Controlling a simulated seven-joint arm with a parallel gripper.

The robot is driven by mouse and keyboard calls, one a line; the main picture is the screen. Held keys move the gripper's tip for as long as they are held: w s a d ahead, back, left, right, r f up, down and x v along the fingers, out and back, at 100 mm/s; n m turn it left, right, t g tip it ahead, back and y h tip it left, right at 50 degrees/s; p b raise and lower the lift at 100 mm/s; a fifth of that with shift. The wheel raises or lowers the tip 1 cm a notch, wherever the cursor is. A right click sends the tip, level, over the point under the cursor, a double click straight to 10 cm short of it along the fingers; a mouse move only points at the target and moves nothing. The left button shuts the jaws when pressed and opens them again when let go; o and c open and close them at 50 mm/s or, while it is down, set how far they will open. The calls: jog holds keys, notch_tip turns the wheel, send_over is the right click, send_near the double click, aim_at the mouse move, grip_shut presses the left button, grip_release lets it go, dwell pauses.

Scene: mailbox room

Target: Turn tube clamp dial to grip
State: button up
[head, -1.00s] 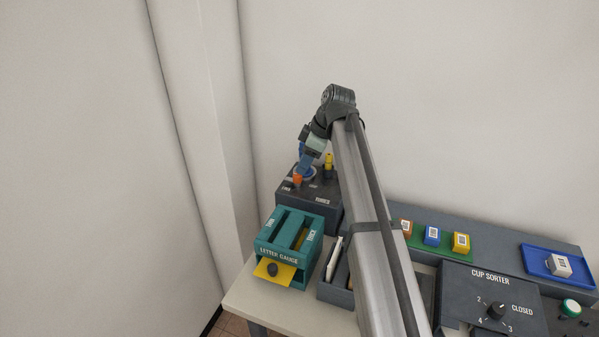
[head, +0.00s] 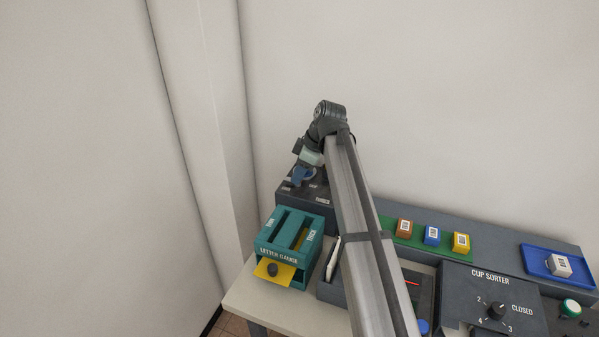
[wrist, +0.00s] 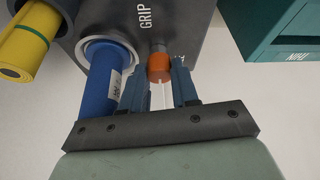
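The tube clamp is a dark box (head: 318,205) at the back left of the table. In the wrist view its face (wrist: 185,25) carries the word GRIP beside a small orange dial knob (wrist: 160,68). A blue tube (wrist: 98,82) stands in a pale ring just left of the knob. My gripper (head: 296,182) is low over the box in the head view and hides the knob there. In the wrist view my gripper's fingers (wrist: 161,75) stand on either side of the orange knob, with no clear gap to it.
A yellow roll (wrist: 25,42) sits in a second holder beside the blue tube. The teal letter gauge (head: 290,238) stands close in front of the clamp box. Coloured blocks (head: 432,236) and the cup sorter (head: 492,290) are to the right.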

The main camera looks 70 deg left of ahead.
grip_shut()
jog(key=shift+m, duration=0.3)
jog(key=m+t+y, duration=0.1)
jog(key=m, duration=0.2)
jog(key=shift+s+d, duration=0.15)
jog(key=m+t, duration=0.1)
jog(key=m, duration=0.1)
jog(key=m+t, duration=0.1)
jog(key=m, duration=0.2)
jog(key=shift+s+y, duration=0.1)
jog(key=shift+y, duration=0.3)
jog(key=m+t, duration=0.1)
jog(key=m, duration=0.3)
jog(key=shift+s+m+t, duration=0.1)
jog(key=shift+m+t, duration=0.2)
jog(key=shift+t, duration=0.1)
jog(key=m, duration=0.2)
jog(key=m+t+h, duration=0.1)
jog(key=m, duration=0.1)
jog(key=shift+s+m+t, duration=0.1)
jog(key=shift+m+t, duration=0.2)
